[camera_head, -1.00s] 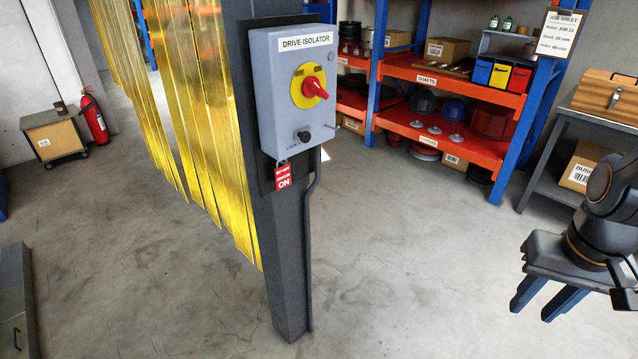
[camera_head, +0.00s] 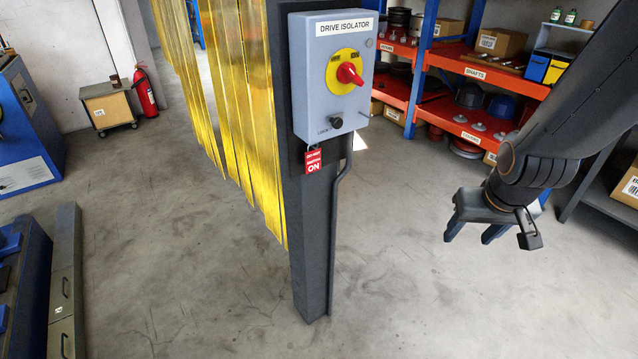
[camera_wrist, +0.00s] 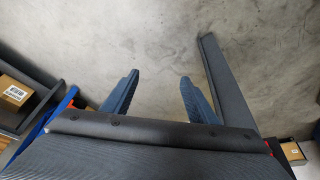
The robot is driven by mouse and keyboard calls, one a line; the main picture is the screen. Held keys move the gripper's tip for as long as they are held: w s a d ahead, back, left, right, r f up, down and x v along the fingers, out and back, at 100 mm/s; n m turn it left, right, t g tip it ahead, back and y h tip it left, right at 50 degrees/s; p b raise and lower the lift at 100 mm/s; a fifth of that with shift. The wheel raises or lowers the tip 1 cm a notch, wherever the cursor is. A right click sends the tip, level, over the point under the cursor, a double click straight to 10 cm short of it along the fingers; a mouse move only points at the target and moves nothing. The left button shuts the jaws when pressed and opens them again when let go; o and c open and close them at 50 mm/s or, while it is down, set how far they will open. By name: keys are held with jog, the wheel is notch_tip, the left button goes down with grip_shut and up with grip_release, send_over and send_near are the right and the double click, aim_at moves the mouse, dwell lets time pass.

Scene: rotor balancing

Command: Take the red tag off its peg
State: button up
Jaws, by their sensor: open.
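The red tag (camera_head: 313,162), with white lettering that includes "ON", hangs below the lower left corner of the grey drive isolator box (camera_head: 309,75). Its peg is too small to make out clearly. The box is fixed to a dark post (camera_head: 311,240) and has a red knob (camera_head: 349,74) on a yellow disc and a black knob (camera_head: 336,122) below. My gripper (camera_head: 473,234) is to the right of the post, lower than the tag and well apart from it. In the wrist view my gripper (camera_wrist: 160,80) is open and empty, with bare floor between its fingers.
Yellow strip curtains (camera_head: 232,110) hang left of the post. A conduit (camera_head: 335,210) runs down the post's right side. Shelving (camera_head: 415,75) with boxes and bins stands behind on the right. The floor between post and gripper is clear.

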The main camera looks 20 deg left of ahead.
jog(key=w+a+f+n+t+y, duration=0.1)
jog(key=w+a+f+n+t, duration=0.15)
jog(key=w+a, duration=0.5)
jog(key=n+t+y+p, duration=0.3)
jog(key=n+t+y, duration=0.25)
jog(key=y, duration=0.65)
send_near(314, 164)
jog(key=x, duration=0.2)
jog(key=shift+f+b+x, duration=0.15)
jog(key=shift+b+x, duration=0.4)
jog(key=shift+x, duration=0.95)
jog(key=shift+f+b+x, duration=0.15)
jog(key=shift+b+x, duration=0.35)
jog(key=shift+x, duration=0.95)
jog(key=c, duration=0.7)
jog(key=shift+c, duration=0.2)
jog(key=shift+r, duration=0.35)
